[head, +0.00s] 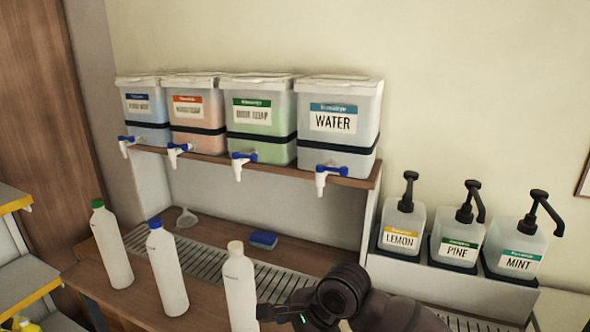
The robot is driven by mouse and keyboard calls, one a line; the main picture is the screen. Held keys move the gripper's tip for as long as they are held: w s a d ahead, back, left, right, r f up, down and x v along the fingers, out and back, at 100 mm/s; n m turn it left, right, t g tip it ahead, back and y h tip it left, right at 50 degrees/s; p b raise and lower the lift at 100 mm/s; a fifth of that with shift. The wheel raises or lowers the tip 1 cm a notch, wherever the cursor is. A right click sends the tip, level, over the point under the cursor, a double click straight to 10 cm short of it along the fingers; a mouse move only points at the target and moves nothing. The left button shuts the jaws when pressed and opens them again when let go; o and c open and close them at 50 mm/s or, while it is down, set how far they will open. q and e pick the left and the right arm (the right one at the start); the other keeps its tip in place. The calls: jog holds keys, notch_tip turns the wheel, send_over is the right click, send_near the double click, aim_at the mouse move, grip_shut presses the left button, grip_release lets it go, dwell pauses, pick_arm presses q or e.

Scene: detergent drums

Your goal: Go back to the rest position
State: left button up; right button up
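My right arm comes in from the bottom right, and its dark gripper (268,313) is beside the right side of a white bottle with a cream cap (240,288). A fingertip overlaps the bottle's edge in the picture; I cannot tell whether it touches or grips it. The bottle stands upright, its base cut off by the frame. Two more upright white bottles are to its left, one with a blue cap (168,270) and one with a green cap (111,247). My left gripper is not in view.
Several drums with blue-handled taps, including the WATER drum (338,122), stand on a raised shelf (335,178). LEMON (401,228), PINE (456,236) and MINT (515,247) pump dispensers stand at right. A blue sponge (263,239) lies behind the drain grate. Yellow-edged shelving (14,206) is at left.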

jog(key=s+d+f+n+t, duration=0.3)
jog(key=d+f, duration=0.3)
jog(key=f, duration=0.1)
jog(key=s+d+f+n+t, duration=0.2)
jog(key=d+f+n+t, duration=0.15)
jog(key=d+f, duration=0.35)
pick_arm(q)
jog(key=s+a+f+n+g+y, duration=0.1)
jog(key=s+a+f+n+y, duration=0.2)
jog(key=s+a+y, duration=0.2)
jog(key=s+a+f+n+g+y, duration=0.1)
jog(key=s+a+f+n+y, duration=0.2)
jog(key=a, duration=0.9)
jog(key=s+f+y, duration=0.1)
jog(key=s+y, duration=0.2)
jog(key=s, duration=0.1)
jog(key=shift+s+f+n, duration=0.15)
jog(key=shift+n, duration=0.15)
pick_arm(e)
jog(key=s+d+f+n+t+h, duration=0.1)
jog(key=s+d+f+n+h, duration=0.2)
jog(key=s+d, duration=0.4)
jog(key=s+d+f+n+t+h, duration=0.2)
jog(key=s+d+f+n+h, duration=0.1)
jog(key=s+d, duration=0.4)
jog(key=shift+s+d+n, duration=0.4)
jog(key=shift+s+n, duration=0.05)
jog(key=shift+s, duration=0.1)
